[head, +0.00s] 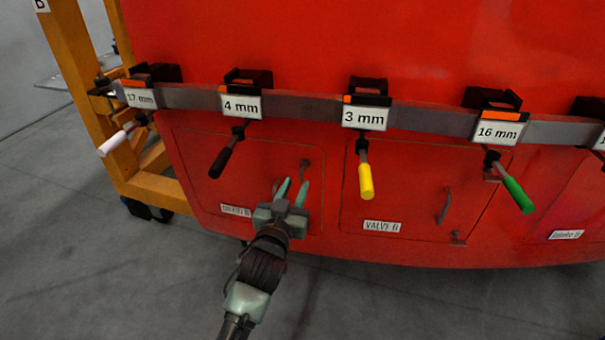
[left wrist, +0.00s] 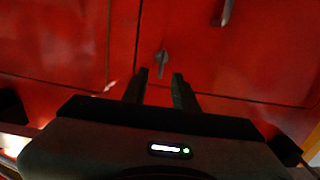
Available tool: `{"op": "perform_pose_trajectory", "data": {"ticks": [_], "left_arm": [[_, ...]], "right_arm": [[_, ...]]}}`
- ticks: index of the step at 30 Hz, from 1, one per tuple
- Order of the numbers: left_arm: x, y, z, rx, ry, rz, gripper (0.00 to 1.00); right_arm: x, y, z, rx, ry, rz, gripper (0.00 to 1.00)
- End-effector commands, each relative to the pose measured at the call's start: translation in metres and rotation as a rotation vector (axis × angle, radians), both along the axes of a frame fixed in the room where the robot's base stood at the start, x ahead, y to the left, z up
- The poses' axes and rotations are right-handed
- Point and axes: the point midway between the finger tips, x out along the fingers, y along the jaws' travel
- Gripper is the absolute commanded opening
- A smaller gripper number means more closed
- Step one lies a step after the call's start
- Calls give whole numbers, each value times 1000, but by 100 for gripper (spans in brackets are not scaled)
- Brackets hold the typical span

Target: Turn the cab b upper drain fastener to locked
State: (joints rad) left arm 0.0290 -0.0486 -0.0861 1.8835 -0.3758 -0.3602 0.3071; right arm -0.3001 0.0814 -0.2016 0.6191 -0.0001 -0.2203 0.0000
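The upper drain fastener (head: 305,167) is a small dark grey latch near the upper right corner of a red panel in the head view. In the left wrist view the fastener (left wrist: 161,60) has a round head and a short lever that runs nearly up and down the picture. My left gripper (head: 292,187) is open and empty in front of the panel, with its fingertips just below the fastener in the head view. In the left wrist view the gripper (left wrist: 160,75) has its tips on either side of the lever's line, apparently short of it. My right gripper is not seen.
A grey rail (head: 190,97) with labelled holders crosses above the panels. A black-handled tool (head: 222,160) and a yellow-handled tool (head: 365,180) hang on either side of the fastener. The Valve B panel (head: 415,175) is to the right. An orange frame (head: 75,75) stands left.

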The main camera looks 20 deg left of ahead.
Motion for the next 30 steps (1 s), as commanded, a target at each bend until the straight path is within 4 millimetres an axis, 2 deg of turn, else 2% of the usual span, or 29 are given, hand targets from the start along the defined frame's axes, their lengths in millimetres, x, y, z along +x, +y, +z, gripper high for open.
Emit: {"op": "perform_pose_trajectory", "data": {"ticks": [6,12,16,23,24,27,30], "left_arm": [[36,1,1,0,1,-1,28],[62,3,0,0,2,0,28],[69,3,0,0,2,-1,28],[70,3,-1,0,2,-1,28],[70,3,-1,0,2,-1,25],[70,3,-1,0,2,-1,0],[70,3,-1,0,3,-1,0]], "right_arm": [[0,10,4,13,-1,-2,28],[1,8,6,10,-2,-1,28],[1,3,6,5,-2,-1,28],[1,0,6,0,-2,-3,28],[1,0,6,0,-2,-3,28],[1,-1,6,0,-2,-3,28],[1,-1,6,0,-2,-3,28]]}}
